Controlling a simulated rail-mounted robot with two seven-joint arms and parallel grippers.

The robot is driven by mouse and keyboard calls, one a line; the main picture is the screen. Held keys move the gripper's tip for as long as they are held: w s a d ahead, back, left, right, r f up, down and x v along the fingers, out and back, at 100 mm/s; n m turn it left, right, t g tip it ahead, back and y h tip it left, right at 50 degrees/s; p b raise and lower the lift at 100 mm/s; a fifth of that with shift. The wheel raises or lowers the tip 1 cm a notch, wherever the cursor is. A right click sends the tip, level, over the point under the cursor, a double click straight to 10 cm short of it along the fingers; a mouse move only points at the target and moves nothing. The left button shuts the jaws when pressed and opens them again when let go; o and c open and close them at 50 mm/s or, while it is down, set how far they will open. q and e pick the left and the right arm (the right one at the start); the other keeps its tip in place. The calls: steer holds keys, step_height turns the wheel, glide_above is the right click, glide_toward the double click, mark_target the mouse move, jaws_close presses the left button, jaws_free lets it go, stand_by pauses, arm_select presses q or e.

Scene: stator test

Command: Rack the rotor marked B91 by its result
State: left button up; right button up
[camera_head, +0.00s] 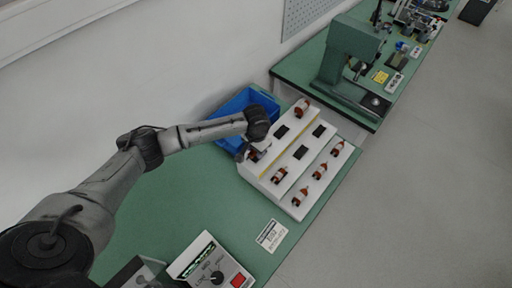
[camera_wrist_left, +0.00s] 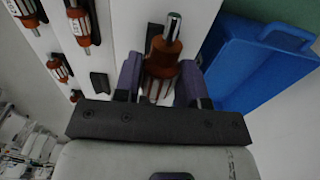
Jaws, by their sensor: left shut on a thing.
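My left gripper (camera_head: 252,153) is at the upper left end of the white stepped rack (camera_head: 262,172). It is shut on a copper-and-white rotor with a metal shaft, seen between its fingers in the left wrist view (camera_wrist_left: 162,58). The rotor is at the rack's top step; I cannot tell whether it touches the rack. Its marking is not readable. Several other rotors sit on the rack, such as one on the top step (camera_head: 302,107) and one on the middle step (camera_head: 279,175). Dark empty places (camera_head: 301,152) show between them. My right gripper is not in view.
A blue bin (camera_head: 222,107) stands behind the rack, close to my left wrist. A tester box (camera_head: 211,262) with a display and red button is at the front, near a printed card (camera_head: 271,236). A green press (camera_head: 348,55) stands on a second bench.

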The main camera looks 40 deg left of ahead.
arm_select(q)
steer(key=shift+f, duration=0.25)
stand_by(0.4)
steer(key=shift+f, duration=0.7)
steer(key=shift+f, duration=0.1)
steer(key=shift+f+p, duration=0.2)
steer(key=shift+p, duration=0.1)
stand_by(0.7)
steer(key=o, duration=1.1)
steer(key=shift+o, duration=0.2)
